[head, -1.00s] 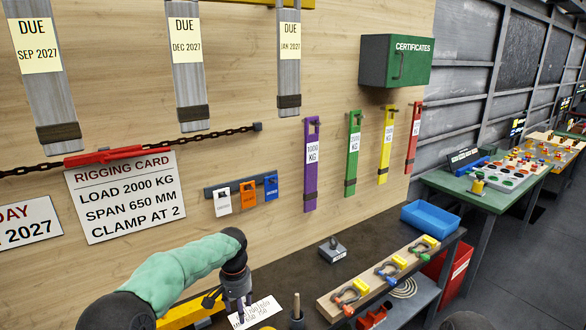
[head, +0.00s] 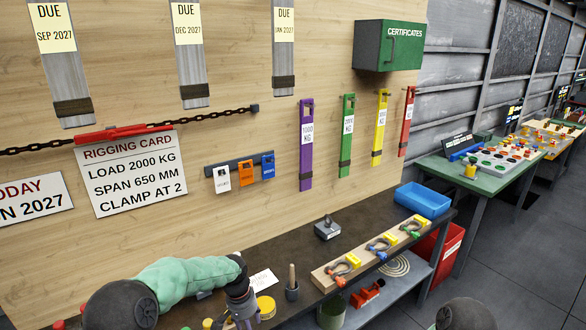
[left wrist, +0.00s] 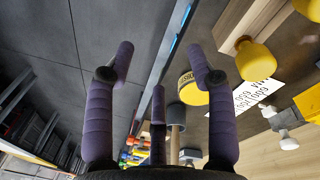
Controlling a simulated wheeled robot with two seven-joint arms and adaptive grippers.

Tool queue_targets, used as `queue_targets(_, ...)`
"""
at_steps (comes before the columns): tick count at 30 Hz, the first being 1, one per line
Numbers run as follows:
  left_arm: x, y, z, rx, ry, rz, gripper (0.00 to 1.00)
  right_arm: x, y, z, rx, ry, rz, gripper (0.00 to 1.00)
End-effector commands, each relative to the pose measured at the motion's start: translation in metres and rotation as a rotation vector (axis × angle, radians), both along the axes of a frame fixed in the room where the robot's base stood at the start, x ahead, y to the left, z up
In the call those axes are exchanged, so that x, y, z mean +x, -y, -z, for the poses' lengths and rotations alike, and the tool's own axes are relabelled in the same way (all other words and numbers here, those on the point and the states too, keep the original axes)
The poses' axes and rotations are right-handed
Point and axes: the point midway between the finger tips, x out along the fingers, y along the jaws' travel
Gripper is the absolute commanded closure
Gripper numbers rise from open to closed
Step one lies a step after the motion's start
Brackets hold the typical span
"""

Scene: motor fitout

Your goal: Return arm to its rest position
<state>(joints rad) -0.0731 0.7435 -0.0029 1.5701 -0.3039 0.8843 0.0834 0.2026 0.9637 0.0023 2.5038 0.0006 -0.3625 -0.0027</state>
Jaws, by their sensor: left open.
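My left arm, in a green sleeve, comes in at the lower left of the head view. Its gripper (head: 243,318) points down at the front of the dark bench and is partly cut off by the bottom edge. In the left wrist view the purple padded fingers (left wrist: 160,62) are spread apart with nothing between them. The grey floor and the bench edge show behind them. My right gripper is not in view.
Near the left gripper are a yellow round tin (head: 266,306), a grey cup with a wooden handle (head: 292,290) and a white note (head: 263,281). A wooden block with shackles (head: 325,279) and a blue bin (head: 423,200) lie to the right. Grey floor (head: 525,265) is clear.

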Motion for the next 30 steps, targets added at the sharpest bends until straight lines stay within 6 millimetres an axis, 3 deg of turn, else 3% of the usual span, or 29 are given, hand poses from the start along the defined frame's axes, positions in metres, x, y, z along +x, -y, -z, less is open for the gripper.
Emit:
queue_targets(5,-0.039,0.012,0.074,-0.074,-0.024,-0.028,0.45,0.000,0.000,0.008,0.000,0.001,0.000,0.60)
queue_targets(9,-0.095,0.025,0.145,-0.152,-0.041,-0.089,0.45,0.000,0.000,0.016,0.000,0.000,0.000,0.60)
queue_targets(15,-0.189,0.035,0.216,-0.226,-0.052,-0.221,0.45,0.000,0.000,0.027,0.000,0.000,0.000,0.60)
queue_targets(18,-0.233,0.037,0.235,-0.239,-0.053,-0.287,0.45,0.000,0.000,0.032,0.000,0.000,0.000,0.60)
queue_targets(22,-0.275,0.036,0.246,-0.237,-0.052,-0.351,0.45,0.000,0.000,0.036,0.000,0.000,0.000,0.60)
queue_targets(25,-0.293,0.034,0.248,-0.233,-0.048,-0.380,0.45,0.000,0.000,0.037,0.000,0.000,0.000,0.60)
queue_targets(30,-0.302,0.033,0.248,-0.229,-0.044,-0.393,0.45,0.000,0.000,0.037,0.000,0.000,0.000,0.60)
